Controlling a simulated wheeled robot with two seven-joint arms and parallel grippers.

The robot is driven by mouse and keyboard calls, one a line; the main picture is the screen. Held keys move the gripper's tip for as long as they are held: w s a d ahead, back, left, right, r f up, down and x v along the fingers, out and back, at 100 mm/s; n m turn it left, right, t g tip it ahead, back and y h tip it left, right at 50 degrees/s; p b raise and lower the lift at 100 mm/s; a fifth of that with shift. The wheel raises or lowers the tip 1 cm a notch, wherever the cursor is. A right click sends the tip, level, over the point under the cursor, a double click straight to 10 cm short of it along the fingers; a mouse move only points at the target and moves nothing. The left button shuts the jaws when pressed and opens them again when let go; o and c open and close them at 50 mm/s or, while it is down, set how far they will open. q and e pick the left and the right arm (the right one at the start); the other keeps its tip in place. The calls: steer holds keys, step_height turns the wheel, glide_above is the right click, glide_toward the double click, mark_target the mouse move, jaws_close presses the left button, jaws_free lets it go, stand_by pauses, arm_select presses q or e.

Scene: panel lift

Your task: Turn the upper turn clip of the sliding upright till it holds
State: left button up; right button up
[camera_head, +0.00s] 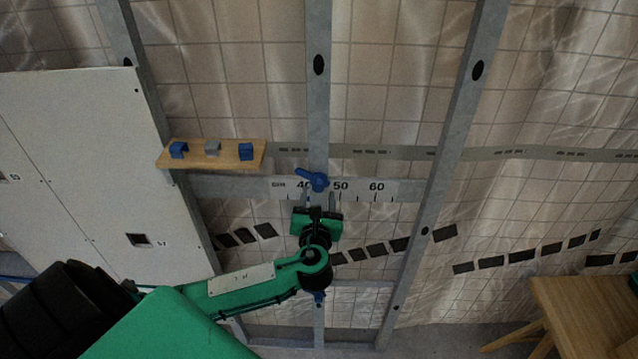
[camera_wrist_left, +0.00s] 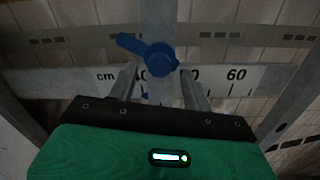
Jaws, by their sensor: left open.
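The sliding upright (camera_head: 318,110) is the grey metal stud in the middle; it also shows in the wrist view (camera_wrist_left: 158,15). The blue upper turn clip (camera_head: 317,181) sits on it at the scale rail, its lever pointing left and slightly up. The clip is close ahead in the wrist view (camera_wrist_left: 160,54). My left gripper (camera_head: 318,198) is open just below the clip, its two fingers (camera_wrist_left: 158,78) apart with the clip's hub above the gap between them. Contact cannot be told. A blue lower clip (camera_head: 319,298) is partly hidden by my arm. My right gripper is out of view.
The scale rail (camera_head: 405,189) crosses behind the clip, with numbers around 40 to 60. Another stud (camera_head: 455,125) stands right. A wooden table (camera_head: 590,310) is lower right.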

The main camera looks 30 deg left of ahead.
arm_select(q)
steer(key=shift+p+x, duration=0.3)
steer(key=shift+x, duration=0.8)
steer(key=shift+w+a, duration=0.25)
steer(key=shift+w, duration=0.05)
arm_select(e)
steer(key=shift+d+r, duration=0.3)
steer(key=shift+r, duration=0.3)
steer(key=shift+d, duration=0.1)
arm_select(q)
steer(key=c, duration=1)
steer(key=shift+o, duration=0.2)
